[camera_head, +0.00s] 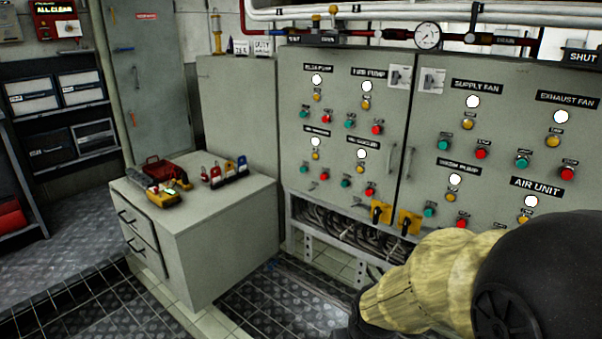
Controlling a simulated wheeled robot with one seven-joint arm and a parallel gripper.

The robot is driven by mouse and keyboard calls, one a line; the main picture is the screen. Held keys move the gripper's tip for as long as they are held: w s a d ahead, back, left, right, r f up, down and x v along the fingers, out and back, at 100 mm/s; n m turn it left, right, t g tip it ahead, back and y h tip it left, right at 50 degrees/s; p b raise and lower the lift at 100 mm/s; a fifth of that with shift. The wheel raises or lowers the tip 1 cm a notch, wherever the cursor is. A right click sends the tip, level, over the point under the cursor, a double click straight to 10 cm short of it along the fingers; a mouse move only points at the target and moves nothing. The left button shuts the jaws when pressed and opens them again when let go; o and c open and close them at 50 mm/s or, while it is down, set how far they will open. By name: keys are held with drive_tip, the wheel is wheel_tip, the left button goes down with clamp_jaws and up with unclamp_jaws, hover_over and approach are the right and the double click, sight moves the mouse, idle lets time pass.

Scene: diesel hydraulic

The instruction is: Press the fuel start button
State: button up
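The grey control cabinet (335,200) carries groups of buttons, each with a white lamp, a yellow lamp or knob, a green button and a red button. The small labels are too blurred to read, so I cannot tell which button is the fuel start. On the left door, the lower groups have unclear labels; one green button (345,183) sits beside a red button (370,192), and another green button (304,169) is further left. My arm enters at the lower right, in front of the cabinet's lower part. My gripper is not in view.
Two yellow-plated rotary switches (380,213) are under the buttons. Pipes and a gauge (427,36) run above. Floor shows between the drawer cabinet and panel.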

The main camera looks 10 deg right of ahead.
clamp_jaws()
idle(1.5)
